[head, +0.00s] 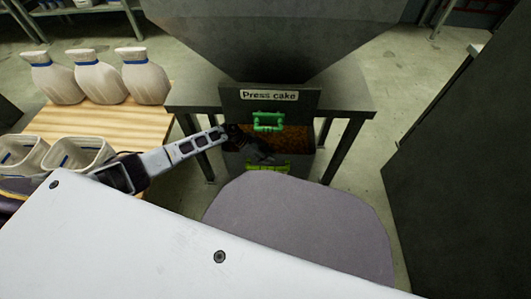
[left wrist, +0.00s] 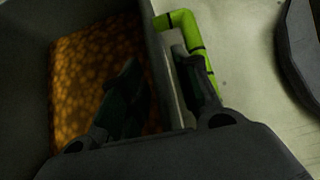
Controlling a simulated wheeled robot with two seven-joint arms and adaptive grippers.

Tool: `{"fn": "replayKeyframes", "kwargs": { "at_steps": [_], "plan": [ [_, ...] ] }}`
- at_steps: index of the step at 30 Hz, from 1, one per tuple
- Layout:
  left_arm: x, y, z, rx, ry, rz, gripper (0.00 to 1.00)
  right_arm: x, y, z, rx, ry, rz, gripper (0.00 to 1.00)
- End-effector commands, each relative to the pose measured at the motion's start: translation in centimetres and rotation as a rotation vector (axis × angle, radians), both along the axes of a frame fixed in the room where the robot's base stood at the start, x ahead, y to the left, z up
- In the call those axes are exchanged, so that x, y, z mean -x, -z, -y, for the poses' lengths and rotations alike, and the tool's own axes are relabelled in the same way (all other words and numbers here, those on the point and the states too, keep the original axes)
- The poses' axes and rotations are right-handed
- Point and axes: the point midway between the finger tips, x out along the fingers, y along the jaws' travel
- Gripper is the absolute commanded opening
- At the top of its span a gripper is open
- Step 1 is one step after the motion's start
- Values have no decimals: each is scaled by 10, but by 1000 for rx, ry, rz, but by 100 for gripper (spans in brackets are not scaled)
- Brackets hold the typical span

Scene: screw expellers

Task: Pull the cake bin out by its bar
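The cake bin (head: 294,169) is a dark box of orange-brown cake, below a panel labelled "Press cake". Its yellow-green bar (head: 268,167) is on the near side. My left gripper (head: 262,154) is over the bin's near edge, just above the bar. In the left wrist view, the bar (left wrist: 187,28) stands off the bin wall (left wrist: 158,70). My left gripper (left wrist: 165,85) is open there, one finger over the cake inside the bin and the other overlapping the bar. Contact with the bar cannot be told. My right gripper is not in view.
A bright green handle (head: 268,121) is on the panel above the bin. Dark table legs (head: 342,150) flank the bin. A wooden table (head: 120,122) with white sacks (head: 98,82) stands left. A rounded grey seat-like shape (head: 300,220) lies in front of the bin.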

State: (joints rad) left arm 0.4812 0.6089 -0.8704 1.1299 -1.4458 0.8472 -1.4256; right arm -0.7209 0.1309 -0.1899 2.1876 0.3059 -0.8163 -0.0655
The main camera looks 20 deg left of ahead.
Motion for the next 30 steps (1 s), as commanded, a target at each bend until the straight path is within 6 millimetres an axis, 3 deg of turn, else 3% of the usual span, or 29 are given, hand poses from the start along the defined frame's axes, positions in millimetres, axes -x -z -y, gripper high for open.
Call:
{"fn": "replayKeyframes", "kwargs": {
  "at_steps": [14, 21, 30],
  "plan": [
    [2, 6, 2, 0, 1, -1, 32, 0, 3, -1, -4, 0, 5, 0],
    [2, 6, 2, 0, 1, -1, 1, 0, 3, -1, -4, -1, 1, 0],
    [2, 6, 2, 0, 1, -1, 0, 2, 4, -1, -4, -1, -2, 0]
  ]
}}
